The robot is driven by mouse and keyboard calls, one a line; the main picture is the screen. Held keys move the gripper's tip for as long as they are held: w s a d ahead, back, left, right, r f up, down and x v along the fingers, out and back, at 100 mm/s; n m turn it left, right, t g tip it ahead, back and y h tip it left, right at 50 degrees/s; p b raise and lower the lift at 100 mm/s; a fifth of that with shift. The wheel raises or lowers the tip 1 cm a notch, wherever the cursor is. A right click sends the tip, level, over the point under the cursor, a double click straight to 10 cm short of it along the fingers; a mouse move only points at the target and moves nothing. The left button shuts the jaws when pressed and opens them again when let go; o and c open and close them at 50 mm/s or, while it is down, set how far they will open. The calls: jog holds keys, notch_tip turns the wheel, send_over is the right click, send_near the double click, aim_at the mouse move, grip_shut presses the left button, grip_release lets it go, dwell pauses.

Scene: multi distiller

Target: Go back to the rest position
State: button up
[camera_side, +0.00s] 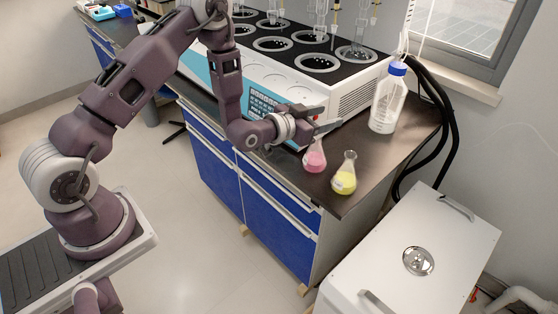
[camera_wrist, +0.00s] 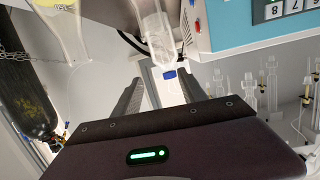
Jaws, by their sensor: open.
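My gripper (camera_side: 328,117) is over the right part of the dark bench, just in front of the white and teal distiller (camera_side: 290,88). It is open and empty, and its fingers point right. In the wrist view both fingers of my gripper (camera_wrist: 163,88) show spread apart. A flask with pink liquid (camera_side: 315,160) stands upright on the bench just below the gripper, apart from it. A flask with yellow liquid (camera_side: 345,178) stands to its right, nearer the bench edge.
A clear bottle with a blue cap (camera_side: 388,103) stands at the bench's right end; it shows upside down in the wrist view (camera_wrist: 154,35). Black hoses (camera_side: 440,110) hang behind it. A white cabinet (camera_side: 430,240) stands at the lower right. Floor is clear left of the blue drawers (camera_side: 275,210).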

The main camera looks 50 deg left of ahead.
jog(key=s+r+g+y, duration=0.1)
jog(key=s+r+g, duration=0.2)
jog(key=s+r, duration=0.4)
jog(key=s+r+g, duration=0.2)
jog(key=s+r, duration=0.3)
jog(key=r, duration=0.4)
jog(key=s+r+n+g, duration=0.1)
jog(key=s+g, duration=0.3)
jog(key=s, duration=2.3)
jog(key=shift+s+d+r+n+g, duration=0.2)
jog(key=shift+d+r+n+g, duration=0.15)
jog(key=shift+r, duration=0.2)
